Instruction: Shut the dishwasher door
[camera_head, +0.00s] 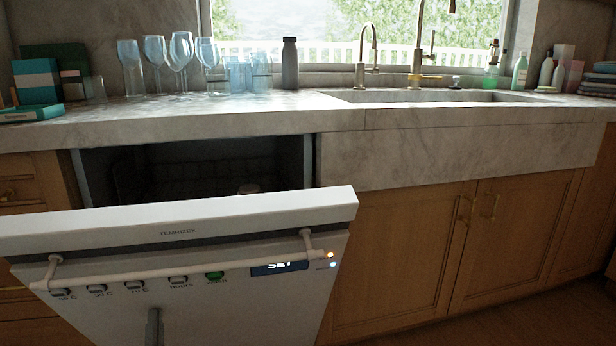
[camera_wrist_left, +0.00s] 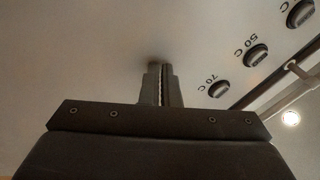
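The white dishwasher door (camera_head: 190,290) is partly open and leans out from the cabinet at a tilt. Its bar handle (camera_head: 190,270) runs across the front, above a row of knobs and a lit display (camera_head: 280,267). The dark dishwasher opening (camera_head: 190,170) shows behind the door's top edge. My left gripper (camera_head: 154,327) is in front of the door's outer face, below the handle. In the left wrist view my left gripper (camera_wrist_left: 159,75) has its fingers together with nothing between them, tips at or very near the door panel (camera_wrist_left: 90,50). Whether they touch is unclear. My right gripper is out of view.
A marble counter (camera_head: 250,107) runs above the dishwasher, with glasses (camera_head: 180,50), a grey bottle (camera_head: 290,63) and boxes (camera_head: 37,80) on it. A sink with taps (camera_head: 417,55) is to the right. Closed wooden cabinets (camera_head: 400,260) stand right of the door.

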